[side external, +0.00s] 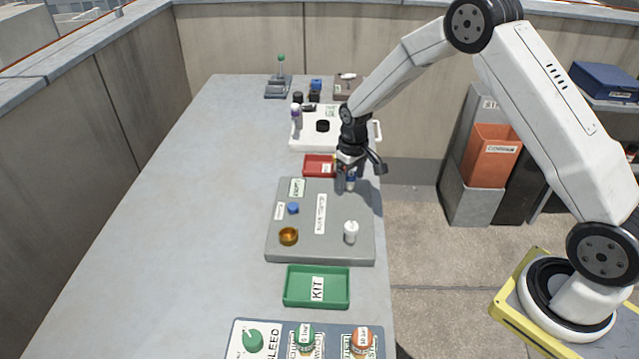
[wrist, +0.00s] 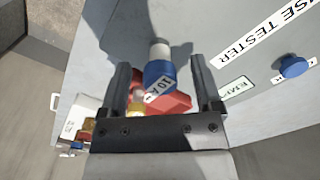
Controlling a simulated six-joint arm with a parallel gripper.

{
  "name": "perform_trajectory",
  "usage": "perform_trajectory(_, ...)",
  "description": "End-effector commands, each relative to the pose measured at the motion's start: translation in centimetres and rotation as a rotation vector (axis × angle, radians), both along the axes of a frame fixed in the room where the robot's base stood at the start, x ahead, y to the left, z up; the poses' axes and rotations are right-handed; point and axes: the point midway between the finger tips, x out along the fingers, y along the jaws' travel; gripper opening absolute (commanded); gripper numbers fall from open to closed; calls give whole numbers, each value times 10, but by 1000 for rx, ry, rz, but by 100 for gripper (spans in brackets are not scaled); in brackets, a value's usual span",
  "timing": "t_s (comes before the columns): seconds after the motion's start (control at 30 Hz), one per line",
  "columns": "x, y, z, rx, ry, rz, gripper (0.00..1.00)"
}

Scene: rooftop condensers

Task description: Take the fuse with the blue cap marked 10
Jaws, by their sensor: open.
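The fuse with the blue cap marked 10A (wrist: 158,74) shows in the wrist view between the two fingers of my gripper (wrist: 160,88). Its pale end points away from the camera, toward the grey board. In the side view the fuse (side external: 350,184) is at the back right corner of the grey fuse tester (side external: 330,254), just below my gripper (side external: 353,170). My gripper is open, with a finger on each side of the fuse and gaps visible in the wrist view. Whether the fuse sits in a socket is hard to tell.
The tester carries a blue button (side external: 293,208), an amber round piece (side external: 288,236) and a white cylinder (side external: 351,230). A red tray (side external: 312,174) lies behind it, a green KIT tray (side external: 290,299) in front. The bench to the left is clear.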

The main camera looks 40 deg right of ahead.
Motion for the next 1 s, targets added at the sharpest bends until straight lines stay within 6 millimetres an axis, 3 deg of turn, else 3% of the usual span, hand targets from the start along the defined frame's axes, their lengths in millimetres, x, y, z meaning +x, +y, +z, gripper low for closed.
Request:
perform_trajectory(0.1,0,0,0,0,0,0,82)
perform_trajectory(0.13,0,0,0,0,0,0,76)
perform_trajectory(0.37,0,0,0,0,0,0,3)
perform_trajectory(0.4,0,0,0,0,0,0,0)
perform_trajectory(0.77,0,0,2,0,-1,0,0)
perform_trajectory(1.0,1,0,17,0,-1,0,0)
